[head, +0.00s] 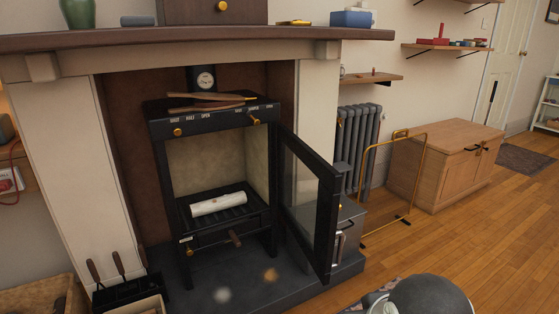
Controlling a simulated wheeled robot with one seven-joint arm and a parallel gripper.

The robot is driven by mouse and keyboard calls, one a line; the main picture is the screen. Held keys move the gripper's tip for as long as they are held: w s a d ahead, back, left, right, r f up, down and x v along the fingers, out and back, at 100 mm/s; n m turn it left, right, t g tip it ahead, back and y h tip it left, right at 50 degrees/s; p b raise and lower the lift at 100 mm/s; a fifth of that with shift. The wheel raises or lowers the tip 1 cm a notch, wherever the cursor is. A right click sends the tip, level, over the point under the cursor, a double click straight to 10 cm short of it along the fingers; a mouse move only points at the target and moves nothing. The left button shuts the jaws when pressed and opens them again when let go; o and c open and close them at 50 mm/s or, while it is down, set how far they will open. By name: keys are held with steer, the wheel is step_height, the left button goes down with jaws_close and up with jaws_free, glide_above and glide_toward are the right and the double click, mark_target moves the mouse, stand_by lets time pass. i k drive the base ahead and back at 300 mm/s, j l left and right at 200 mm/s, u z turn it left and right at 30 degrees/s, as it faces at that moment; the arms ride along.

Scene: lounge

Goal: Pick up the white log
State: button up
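The white log (219,204) lies on its side on the dark grate inside the black stove (215,114), tilted slightly up to the right. The stove's glass door (309,203) stands open to the right, so the log is in plain sight. My gripper is not in view. A rounded grey shape at the bottom right seems to be part of my own body.
The stone hearth (205,280) lies in front of the stove. Fire tools (118,268) stand at its left. A gold rail frame (392,185) and a wooden cabinet (447,167) stand to the right. The wooden floor at right is mostly clear.

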mark_target(226, 201)
steer(key=l+u, duration=0.2)
steer(key=u, duration=0.25)
steer(key=l+u, duration=0.25)
steer(key=u, duration=0.15)
steer(key=l+u, duration=0.15)
steer(key=l, duration=0.55)
steer(key=l+u, duration=0.2)
steer(key=l, duration=0.45)
steer(key=k+l+u, duration=0.15)
steer(key=l, duration=0.5)
steer(key=i+j+u, duration=0.25)
steer(key=i+j, duration=0.3)
steer(key=j, duration=0.2)
steer(key=i+j+u, duration=0.25)
steer(key=i+j, duration=0.3)
steer(key=j, duration=0.15)
